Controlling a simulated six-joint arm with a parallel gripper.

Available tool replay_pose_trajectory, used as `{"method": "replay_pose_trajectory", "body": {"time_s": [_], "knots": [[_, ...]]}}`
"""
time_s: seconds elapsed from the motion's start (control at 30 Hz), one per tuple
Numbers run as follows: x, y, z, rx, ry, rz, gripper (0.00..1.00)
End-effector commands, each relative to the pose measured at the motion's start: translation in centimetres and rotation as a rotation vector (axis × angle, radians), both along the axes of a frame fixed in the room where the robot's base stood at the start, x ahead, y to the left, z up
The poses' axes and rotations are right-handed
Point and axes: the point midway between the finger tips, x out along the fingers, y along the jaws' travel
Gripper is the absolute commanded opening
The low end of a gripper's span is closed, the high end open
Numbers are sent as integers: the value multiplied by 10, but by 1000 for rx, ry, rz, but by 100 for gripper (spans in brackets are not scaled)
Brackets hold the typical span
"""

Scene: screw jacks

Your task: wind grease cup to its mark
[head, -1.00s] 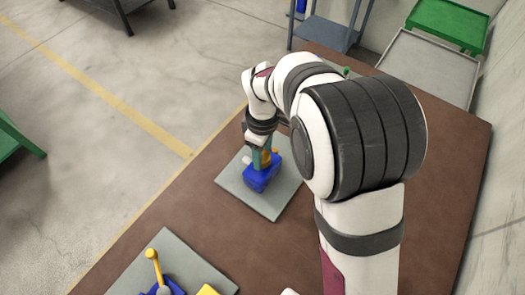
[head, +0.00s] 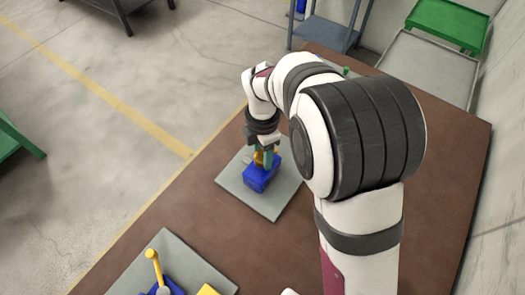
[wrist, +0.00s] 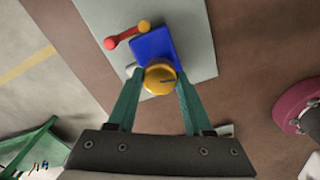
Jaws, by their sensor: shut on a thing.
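The grease cup looks to be the round yellow cap (wrist: 160,75) on the blue jack body (wrist: 153,46), and a short dark line shows on its top. My gripper (wrist: 160,86) has its two green fingers on either side of the cap, shut on it. In the head view my gripper (head: 264,158) points down at the blue jack body (head: 261,178), and its fingers hide most of the cap. A lever with a red knob (wrist: 110,43) lies beside the body. I cannot make out a separate target mark.
The jack stands on a grey plate (head: 278,205) on the brown bench (head: 325,270). Another grey plate (head: 178,248) at the lower left holds blue parts and an upright yellow lever (head: 154,265). A grey tray (head: 428,68) is at the far right.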

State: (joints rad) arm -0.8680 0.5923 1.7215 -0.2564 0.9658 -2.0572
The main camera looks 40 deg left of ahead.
Motion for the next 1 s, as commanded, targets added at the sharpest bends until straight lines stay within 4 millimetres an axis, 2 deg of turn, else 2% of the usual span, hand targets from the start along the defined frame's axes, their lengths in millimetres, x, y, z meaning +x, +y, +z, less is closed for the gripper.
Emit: {"method": "replay_pose_trajectory", "body": {"time_s": [0.6,1.0], "knots": [[0,-1,-2,-4,4,570,0],[-1,-1,-2,-3,5,828,0]]}}
